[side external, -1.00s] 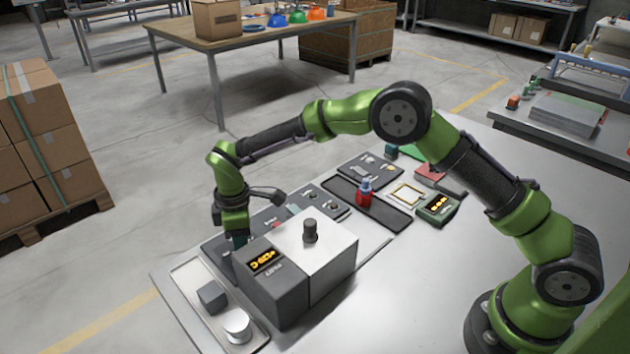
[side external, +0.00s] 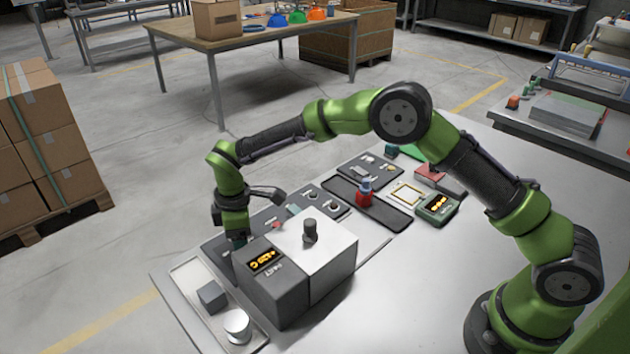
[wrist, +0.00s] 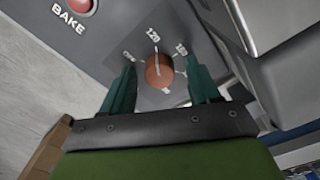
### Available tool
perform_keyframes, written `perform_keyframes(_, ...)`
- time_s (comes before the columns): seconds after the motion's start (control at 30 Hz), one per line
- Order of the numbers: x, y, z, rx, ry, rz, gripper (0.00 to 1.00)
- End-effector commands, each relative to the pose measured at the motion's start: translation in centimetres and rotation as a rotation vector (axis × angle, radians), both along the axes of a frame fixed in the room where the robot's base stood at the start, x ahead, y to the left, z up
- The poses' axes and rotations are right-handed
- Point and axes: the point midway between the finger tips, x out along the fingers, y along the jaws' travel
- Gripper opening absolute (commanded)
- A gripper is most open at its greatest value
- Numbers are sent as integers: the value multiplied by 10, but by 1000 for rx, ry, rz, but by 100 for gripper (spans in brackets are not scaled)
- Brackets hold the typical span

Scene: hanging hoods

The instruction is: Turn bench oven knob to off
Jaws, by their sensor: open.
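The oven knob (wrist: 159,72) is a round brown-orange dial in the wrist view, on a grey panel with white scale marks. Its white pointer line points up, toward the 120 mark; another number mark is at its right and a small label at its left. My gripper (wrist: 161,82) is open, with one teal finger on each side of the knob. I cannot tell whether either finger touches it. In the side view my gripper (side external: 238,238) is low behind the dark box with a lit display (side external: 272,283), and the knob is hidden.
A red button marked BAKE (wrist: 79,6) is on the same panel. The box has a pale top (side external: 318,243) with a black knob-like post (side external: 310,231). A tray (side external: 205,300) with a grey cube and a metal cylinder lies at the front left.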

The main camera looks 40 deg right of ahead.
Motion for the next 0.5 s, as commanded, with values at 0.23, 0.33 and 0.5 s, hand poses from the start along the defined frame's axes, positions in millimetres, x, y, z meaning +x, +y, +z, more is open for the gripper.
perform_keyframes(0.23,1,0,31,1,-5,0,61)
perform_keyframes(0.33,1,1,55,1,-8,0,61)
perform_keyframes(0.5,1,0,97,1,-5,0,61)
